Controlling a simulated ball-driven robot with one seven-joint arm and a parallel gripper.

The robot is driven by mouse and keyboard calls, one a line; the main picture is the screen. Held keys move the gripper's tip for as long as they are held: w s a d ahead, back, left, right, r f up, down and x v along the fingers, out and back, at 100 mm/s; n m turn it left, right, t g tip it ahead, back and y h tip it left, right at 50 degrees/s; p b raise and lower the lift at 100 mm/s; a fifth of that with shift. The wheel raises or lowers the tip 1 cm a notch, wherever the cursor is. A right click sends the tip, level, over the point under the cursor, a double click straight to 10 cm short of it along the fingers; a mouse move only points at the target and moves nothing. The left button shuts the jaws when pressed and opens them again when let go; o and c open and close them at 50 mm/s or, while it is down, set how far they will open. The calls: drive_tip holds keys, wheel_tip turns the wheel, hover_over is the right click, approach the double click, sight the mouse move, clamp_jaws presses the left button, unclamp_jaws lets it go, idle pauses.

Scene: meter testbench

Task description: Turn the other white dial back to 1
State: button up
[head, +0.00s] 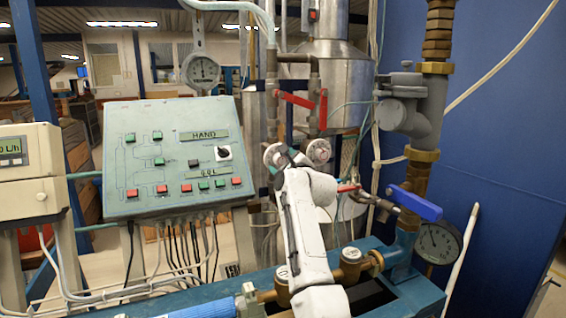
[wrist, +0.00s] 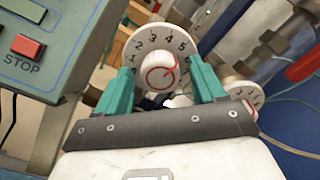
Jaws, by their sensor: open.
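One white dial (wrist: 158,40) faces the wrist camera, with the numbers 1 to 5 on its rim and a white knob (wrist: 160,72) with a red mark at its centre. I cannot tell which number the knob points to. My gripper (wrist: 164,78) is open, with one teal finger on each side of this knob; contact is unclear. In the head view this is the left dial (head: 272,152), partly behind my gripper (head: 288,160). The second white dial (head: 318,150) is just to its right; in the wrist view it is at lower right (wrist: 244,92), partly hidden by my gripper.
A sloped control panel (head: 172,155) with buttons stands at the left. Red levers (head: 300,100) and pipes are above the dials. A blue-handled valve (head: 415,203) and a grey pipe (head: 428,115) are on the right. Brass fittings (head: 350,265) are below.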

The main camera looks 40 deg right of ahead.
drive_tip(key=c, duration=1.1)
drive_tip(key=shift+o, duration=0.2)
drive_tip(key=shift+n, duration=0.3)
drive_tip(key=n+b, duration=0.1)
drive_tip(key=n, duration=0.4)
drive_tip(key=n+b, duration=0.1)
drive_tip(key=n, duration=0.5)
drive_tip(key=shift+f+n, duration=0.1)
drive_tip(key=shift+n, duration=0.2)
drive_tip(key=n+b, duration=0.2)
drive_tip(key=n, duration=0.9)
drive_tip(key=shift+f+b, duration=0.1)
drive_tip(key=shift+b, duration=0.3)
drive_tip(key=shift+n, duration=0.3)
